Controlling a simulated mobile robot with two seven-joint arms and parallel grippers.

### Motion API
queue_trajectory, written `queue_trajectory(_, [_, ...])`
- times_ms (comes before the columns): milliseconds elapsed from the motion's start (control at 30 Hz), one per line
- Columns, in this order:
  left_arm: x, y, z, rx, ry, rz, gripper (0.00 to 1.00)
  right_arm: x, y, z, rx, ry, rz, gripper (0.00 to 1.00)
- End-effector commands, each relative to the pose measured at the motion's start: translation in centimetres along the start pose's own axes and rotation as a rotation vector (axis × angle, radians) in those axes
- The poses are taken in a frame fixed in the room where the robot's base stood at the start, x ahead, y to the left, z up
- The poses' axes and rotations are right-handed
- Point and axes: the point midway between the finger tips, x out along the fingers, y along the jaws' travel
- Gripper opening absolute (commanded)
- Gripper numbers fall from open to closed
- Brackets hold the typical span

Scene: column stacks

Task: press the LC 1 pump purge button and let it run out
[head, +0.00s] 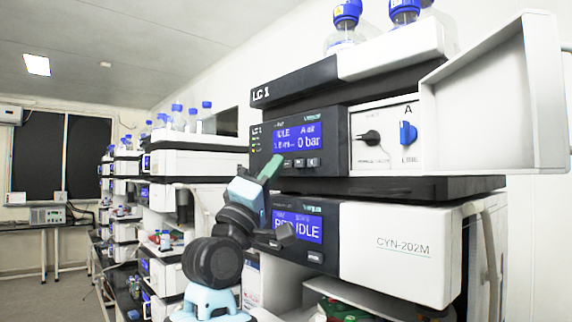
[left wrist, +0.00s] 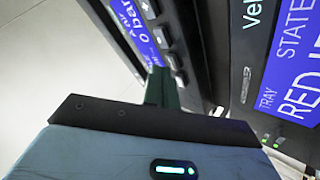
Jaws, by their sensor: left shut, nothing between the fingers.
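The LC 1 stack (head: 262,94) stands at the right in the head view. Its pump module has a blue screen (head: 297,137) reading IDLE, A air and 0 bar. A row of small dark buttons (head: 300,163) sits under that screen; which is purge is not legible. My left gripper (head: 270,168) is shut and empty, its green-tipped fingers at the left end of this row, hiding part of it. In the left wrist view the fingers (left wrist: 161,88) point at the pump's button row (left wrist: 162,38). Contact cannot be told.
A white open door (head: 495,100) juts out at the right. Blue-capped bottles (head: 347,22) stand on top. More stacks (head: 125,190) line the left; floor lies beyond.

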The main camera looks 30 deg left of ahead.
Motion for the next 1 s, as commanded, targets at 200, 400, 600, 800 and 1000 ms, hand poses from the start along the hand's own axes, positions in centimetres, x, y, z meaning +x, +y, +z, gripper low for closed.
queue_trajectory(200, [0.00, -0.01, 0.02, 0.000, 0.000, 0.000, 0.00, 0.00, -0.01, 0.02, 0.000, 0.000, 0.000, 0.36])
queue_trajectory(400, [0.09, -0.07, 0.08, 0.000, 0.000, 0.000, 0.00, 0.00, -0.01, 0.02, 0.000, 0.000, 0.000, 0.36])
queue_trajectory(600, [0.24, -0.19, 0.19, 0.000, 0.000, 0.000, 0.00, -0.01, -0.01, 0.02, 0.000, 0.000, 0.000, 0.36])
queue_trajectory(800, [0.39, -0.29, 0.28, 0.000, 0.000, 0.000, 0.00, -0.01, -0.01, 0.03, 0.000, 0.000, 0.000, 0.36])
queue_trajectory(1000, [0.53, -0.37, 0.39, 0.000, 0.000, 0.000, 0.00, -0.01, 0.00, 0.03, 0.000, 0.000, 0.000, 0.36])
